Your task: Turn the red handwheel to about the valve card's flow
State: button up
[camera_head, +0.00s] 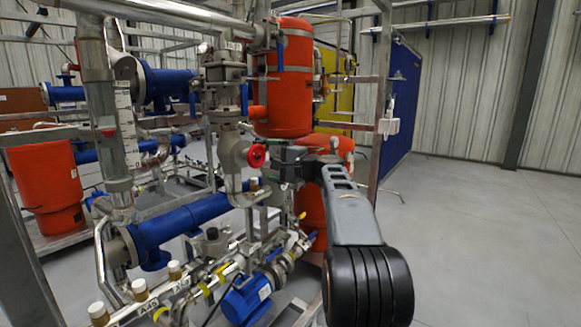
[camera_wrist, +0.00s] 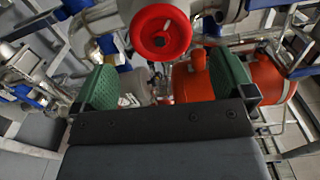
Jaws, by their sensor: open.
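The red handwheel (camera_head: 257,156) sits on the front of a grey valve body (camera_head: 232,150) in the head view. In the wrist view the red handwheel (camera_wrist: 161,31) is large at the top centre, with a round hub in its middle. My gripper (camera_head: 277,162) is just right of the wheel in the head view. In the wrist view its two green-padded fingers (camera_wrist: 168,80) are spread apart and empty, below the wheel in the picture. I cannot tell whether either finger touches the rim. A white scale strip (camera_head: 127,122) with a red mark is on the left pipe. No valve card is readable.
Orange tanks (camera_head: 290,85) stand behind the wheel, and blue pipes (camera_head: 180,222) run below left. A metal frame post (camera_head: 381,110) stands close to my arm with a small white box (camera_head: 389,126) on it. The grey floor (camera_head: 480,230) at right is clear.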

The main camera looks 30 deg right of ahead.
jog(key=v, duration=0.6)
jog(key=shift+s, duration=0.2)
jog(key=s+a+n+g+h+p, duration=0.1)
jog(key=s+a+n+g+p, duration=0.25)
jog(key=a+p, duration=0.35)
jog(key=s+a+n+g+p, duration=0.2)
jog(key=s+a+g+p, duration=0.25)
jog(key=a, duration=0.45)
jog(key=s+a+f+n+g+h+p, duration=0.2)
jog(key=s+p, duration=0.4)
jog(key=s, duration=0.3)
jog(key=s+a+f+n+g+h+p, duration=0.2)
jog(key=s+n+p, duration=0.4)
jog(key=s, duration=0.3)
jog(key=f+h, duration=0.1)
jog(key=h, duration=0.1)
jog(key=shift+s+g+h+p, duration=0.2)
jog(key=shift+g+h+p, duration=0.1)
jog(key=shift+g+p, duration=0.1)
